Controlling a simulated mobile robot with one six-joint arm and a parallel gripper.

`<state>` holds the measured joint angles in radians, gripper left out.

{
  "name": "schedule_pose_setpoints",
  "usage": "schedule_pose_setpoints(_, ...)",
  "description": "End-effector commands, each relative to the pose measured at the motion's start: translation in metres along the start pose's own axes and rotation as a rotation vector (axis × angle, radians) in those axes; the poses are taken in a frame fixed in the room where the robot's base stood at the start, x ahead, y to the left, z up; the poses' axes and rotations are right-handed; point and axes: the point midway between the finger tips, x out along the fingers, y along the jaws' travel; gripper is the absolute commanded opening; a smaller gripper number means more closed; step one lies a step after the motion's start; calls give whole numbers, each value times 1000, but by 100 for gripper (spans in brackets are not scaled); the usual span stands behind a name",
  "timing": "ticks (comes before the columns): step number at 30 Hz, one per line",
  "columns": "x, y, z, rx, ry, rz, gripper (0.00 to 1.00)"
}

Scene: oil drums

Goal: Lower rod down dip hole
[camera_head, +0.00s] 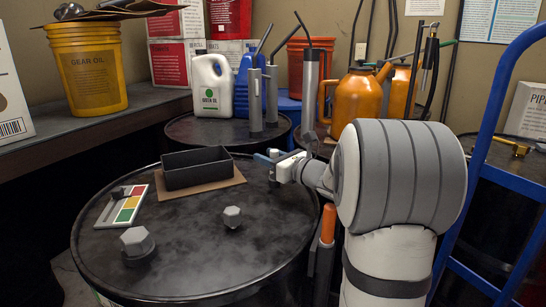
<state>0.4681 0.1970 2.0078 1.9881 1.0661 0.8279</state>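A black oil drum (185,270) fills the front, its round lid facing up. Two grey hex plugs are on the lid, a larger one (138,243) at front left and a smaller one (232,217) near the middle. My gripper (268,157) is over the lid's back right part, with blue tips pointing left; my arm hides much of it. I cannot tell whether it is open or holds anything. No rod is clearly visible in it, and I cannot make out an open dip hole. An orange-handled tool (328,224) stands upright by the drum's right edge.
A black tray (197,168) on a brown board and a colour-marked card (124,206) lie on the lid. Behind stand another drum (205,133) with containers, and orange cans (360,97). A blue frame (487,120) rises at right. The lid's front middle is clear.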

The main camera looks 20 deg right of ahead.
Motion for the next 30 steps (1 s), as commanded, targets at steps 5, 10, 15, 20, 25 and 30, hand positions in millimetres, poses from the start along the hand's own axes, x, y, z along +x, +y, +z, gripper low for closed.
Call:
schedule_pose_setpoints(5,0,0,0,0,0,0,45)
schedule_pose_setpoints(10,-1,0,0,0,1,0,45)
schedule_pose_setpoints(15,-19,-1,1,0,1,-3,45)
schedule_pose_setpoints(20,-47,-1,1,0,0,-4,45)
schedule_pose_setpoints(25,-70,-1,0,1,1,-3,45)
schedule_pose_setpoints(30,-78,0,0,0,0,0,45)
